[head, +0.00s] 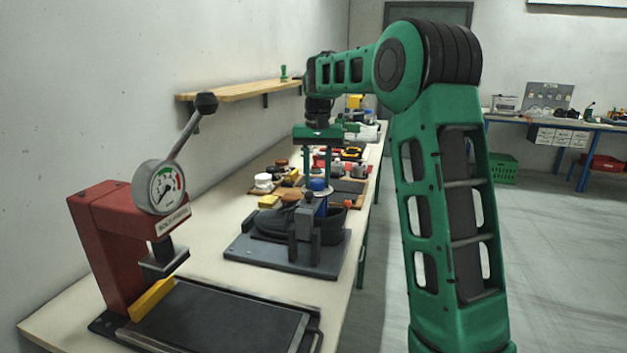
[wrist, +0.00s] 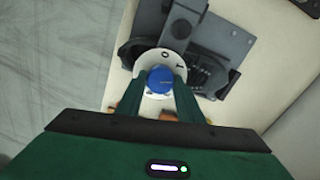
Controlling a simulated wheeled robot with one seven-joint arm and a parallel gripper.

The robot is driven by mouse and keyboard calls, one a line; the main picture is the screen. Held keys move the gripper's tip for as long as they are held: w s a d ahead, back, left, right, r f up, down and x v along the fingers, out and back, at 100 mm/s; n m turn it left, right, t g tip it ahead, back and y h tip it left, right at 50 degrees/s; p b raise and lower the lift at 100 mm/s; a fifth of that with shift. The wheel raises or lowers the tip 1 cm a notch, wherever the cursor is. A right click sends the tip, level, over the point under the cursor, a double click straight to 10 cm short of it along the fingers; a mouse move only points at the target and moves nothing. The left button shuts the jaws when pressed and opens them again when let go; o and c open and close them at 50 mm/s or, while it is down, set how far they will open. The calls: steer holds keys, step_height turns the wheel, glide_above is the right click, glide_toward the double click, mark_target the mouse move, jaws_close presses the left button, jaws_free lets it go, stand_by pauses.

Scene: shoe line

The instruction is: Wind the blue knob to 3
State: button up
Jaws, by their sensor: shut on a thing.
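The blue knob (wrist: 160,80) sits on a round white dial plate (wrist: 174,58) with dark marks, and a pale line shows on the knob. The marks are too small to read surely, so the setting cannot be told. In the head view the knob (head: 317,185) is at the back of a dark grey fixture (head: 285,262) on the bench. My gripper (head: 318,186) reaches down from above, its two green fingers on either side of the knob and shut on it. It also shows in the wrist view (wrist: 160,84), where the fingers hide part of the dial.
A red press (head: 100,240) with a gauge and raised lever stands at the near left. A black tray (head: 225,320) lies before it. Several small items crowd the bench behind the fixture. A wooden shelf (head: 240,90) runs along the left wall. Open floor lies to the right.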

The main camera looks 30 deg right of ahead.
mark_target(316, 180)
steer(key=m, duration=0.7)
steer(key=shift+w+r, duration=0.1)
steer(key=m, duration=0.3)
steer(key=shift+a+m, duration=0.1)
steer(key=shift+m, duration=0.3)
steer(key=shift+r+m, duration=0.1)
steer(key=shift+m, duration=1.5)
steer(key=shift+w+m, duration=0.1)
steer(key=shift+m, duration=0.2)
steer(key=o, duration=0.8)
steer(key=shift+o, duration=1.3)
step_height(316, 180, up, 10)
steer(key=shift+r, duration=0.25)
